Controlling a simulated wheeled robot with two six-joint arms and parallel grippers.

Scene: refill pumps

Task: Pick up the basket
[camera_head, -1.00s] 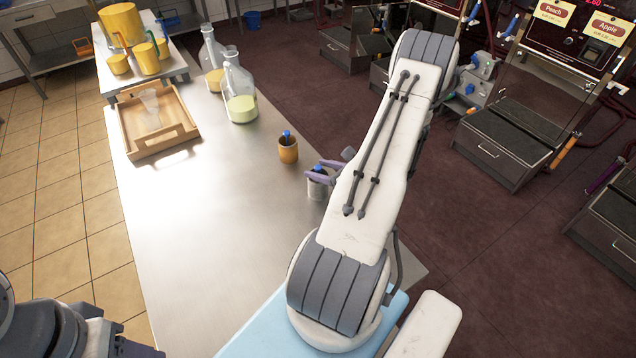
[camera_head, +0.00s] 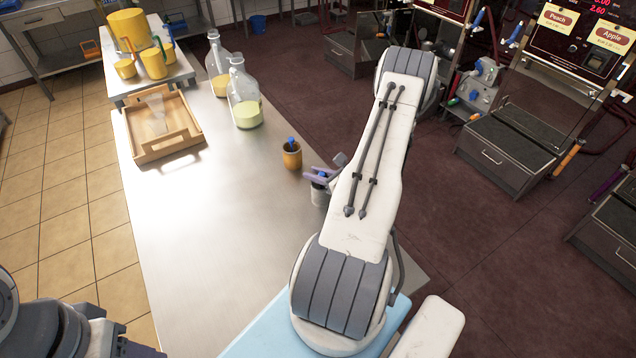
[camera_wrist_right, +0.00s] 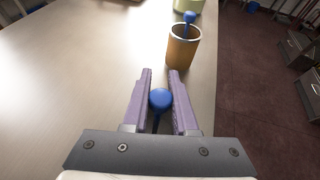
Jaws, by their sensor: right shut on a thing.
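My right gripper (camera_head: 322,174) is over the right edge of the steel table. In the right wrist view its purple fingers (camera_wrist_right: 160,92) are shut on a blue knob (camera_wrist_right: 160,99) with a dark stem. A grey cup (camera_head: 319,198) stands just below the gripper in the head view, partly hidden by my arm. I cannot make out for sure which thing is the basket. A wooden tray (camera_head: 139,157) with handles, holding a clear funnel-like piece (camera_head: 156,115), lies far left on the table. At lower left my left arm shows, but not its fingers.
An amber cup (camera_head: 292,160) holding a blue-topped tool stands near the gripper; it is also in the wrist view (camera_wrist_right: 182,50). Two glass bottles (camera_head: 245,112) stand behind. Yellow containers (camera_head: 127,30) are on a raised stand. The table's middle (camera_head: 210,230) is clear.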

